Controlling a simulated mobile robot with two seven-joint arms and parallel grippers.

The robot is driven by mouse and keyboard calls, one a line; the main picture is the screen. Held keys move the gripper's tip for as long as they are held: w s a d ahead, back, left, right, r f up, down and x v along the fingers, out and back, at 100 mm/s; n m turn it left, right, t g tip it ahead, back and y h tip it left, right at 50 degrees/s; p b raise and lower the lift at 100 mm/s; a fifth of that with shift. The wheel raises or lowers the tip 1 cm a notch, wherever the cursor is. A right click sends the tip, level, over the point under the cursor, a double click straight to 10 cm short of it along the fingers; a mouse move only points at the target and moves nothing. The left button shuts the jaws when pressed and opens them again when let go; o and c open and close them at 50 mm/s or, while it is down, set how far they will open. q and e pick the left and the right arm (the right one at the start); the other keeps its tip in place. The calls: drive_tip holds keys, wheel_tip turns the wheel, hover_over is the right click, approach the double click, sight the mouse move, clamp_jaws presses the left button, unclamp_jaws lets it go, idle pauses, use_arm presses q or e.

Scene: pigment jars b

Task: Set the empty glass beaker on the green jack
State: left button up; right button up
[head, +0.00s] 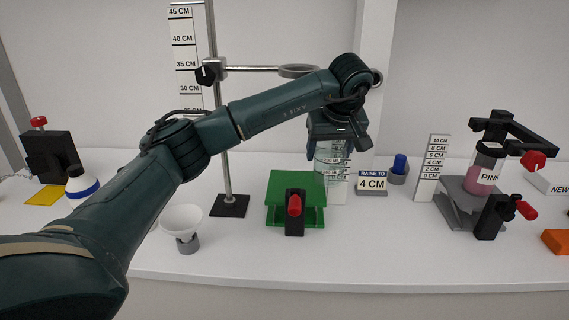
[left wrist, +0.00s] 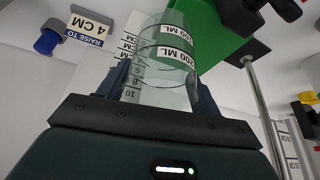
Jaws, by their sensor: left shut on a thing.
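The clear glass beaker (head: 330,168) with white volume labels looks empty. It is just behind and to the right of the green jack (head: 281,187) in the head view. My left gripper (head: 335,146) is shut on the beaker from above. In the left wrist view the beaker (left wrist: 160,62) is between the two fingers (left wrist: 162,88), and the green jack (left wrist: 203,18) lies just beyond it. I cannot tell whether the beaker touches the table. The jack has a flat green top and a black front block with a red knob (head: 294,205). My right gripper is out of view.
A "raise to 4 cm" sign (head: 372,184) and a blue-stoppered jar (head: 399,168) stand right of the beaker. A ring stand (head: 224,150) rises left of the jack, near a white funnel (head: 182,220). A grey jack (head: 457,203) bears a pink jar (head: 484,171) at right.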

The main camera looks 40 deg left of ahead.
use_arm(q)
drive_tip(key=s+a+f, duration=0.1)
drive_tip(key=a, duration=0.2)
drive_tip(key=s+a+f+p, duration=0.1)
drive_tip(key=s+a, duration=0.1)
drive_tip(key=s+a+f, duration=0.1)
drive_tip(key=s+a, duration=0.1)
drive_tip(key=a, duration=0.1)
drive_tip(key=shift+s+a+f+p, duration=0.1)
drive_tip(key=shift+s+a+p, duration=0.15)
drive_tip(key=shift+a+p, duration=0.1)
drive_tip(key=shift+f, duration=0.1)
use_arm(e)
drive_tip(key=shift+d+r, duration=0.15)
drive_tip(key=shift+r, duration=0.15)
use_arm(q)
drive_tip(key=shift+f, duration=0.1)
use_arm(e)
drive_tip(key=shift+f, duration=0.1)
use_arm(q)
drive_tip(key=o, duration=1)
drive_tip(key=shift+f, duration=0.1)
drive_tip(key=shift+o, duration=0.2)
